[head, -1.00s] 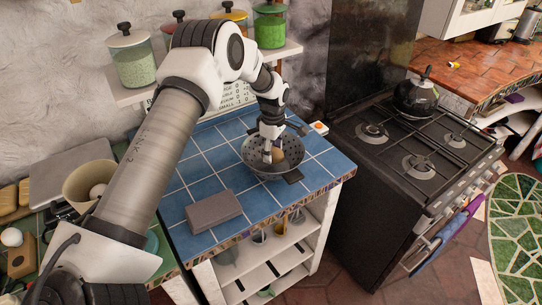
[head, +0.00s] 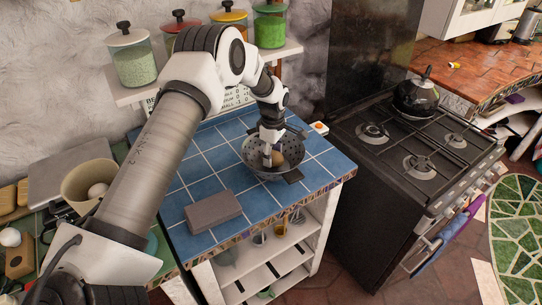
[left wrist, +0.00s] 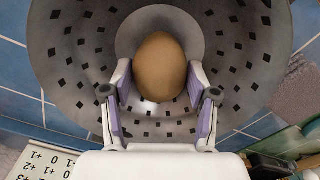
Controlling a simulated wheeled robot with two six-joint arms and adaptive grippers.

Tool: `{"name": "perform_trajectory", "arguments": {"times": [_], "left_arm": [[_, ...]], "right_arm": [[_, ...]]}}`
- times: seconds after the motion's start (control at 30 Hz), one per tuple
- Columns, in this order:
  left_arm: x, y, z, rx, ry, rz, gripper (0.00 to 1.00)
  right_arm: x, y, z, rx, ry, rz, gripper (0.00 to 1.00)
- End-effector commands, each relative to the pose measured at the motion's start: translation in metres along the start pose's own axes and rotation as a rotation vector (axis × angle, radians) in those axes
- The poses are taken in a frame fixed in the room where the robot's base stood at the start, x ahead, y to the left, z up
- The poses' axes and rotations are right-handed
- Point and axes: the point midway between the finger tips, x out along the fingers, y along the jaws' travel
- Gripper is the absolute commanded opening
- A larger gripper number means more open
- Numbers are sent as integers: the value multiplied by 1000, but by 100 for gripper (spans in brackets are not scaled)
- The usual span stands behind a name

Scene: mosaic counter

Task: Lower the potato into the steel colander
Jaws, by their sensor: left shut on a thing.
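The steel colander (head: 256,172), a grey bowl with dark holes and two handles, stands on the blue tiled counter. The brown potato (head: 277,158) is inside the colander's bowl. In the left wrist view the potato (left wrist: 160,68) sits between the purple-padded fingers of my left gripper (left wrist: 160,95), over the middle of the perforated bowl. My left gripper (head: 270,153) points down into the colander and is shut on the potato. I cannot tell whether the potato touches the colander's bottom. My right gripper is not in view.
A grey block (head: 213,209) lies on the counter's front left. A black stove (head: 415,150) with a kettle (head: 416,97) stands to the right. Jars (head: 130,57) line the shelf behind. Blue tiles around the colander are mostly clear.

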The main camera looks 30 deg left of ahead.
Motion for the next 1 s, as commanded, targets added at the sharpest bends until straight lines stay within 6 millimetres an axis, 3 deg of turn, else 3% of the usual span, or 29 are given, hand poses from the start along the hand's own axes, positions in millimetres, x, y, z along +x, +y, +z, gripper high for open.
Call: {"name": "perform_trajectory", "arguments": {"times": [0.97, 1.0], "left_arm": [[11, 0, 0, 0, 0, 1, 19], [11, 0, 0, 0, 0, 1, 73]], "right_arm": [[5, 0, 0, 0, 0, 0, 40], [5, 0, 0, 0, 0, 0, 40]]}}
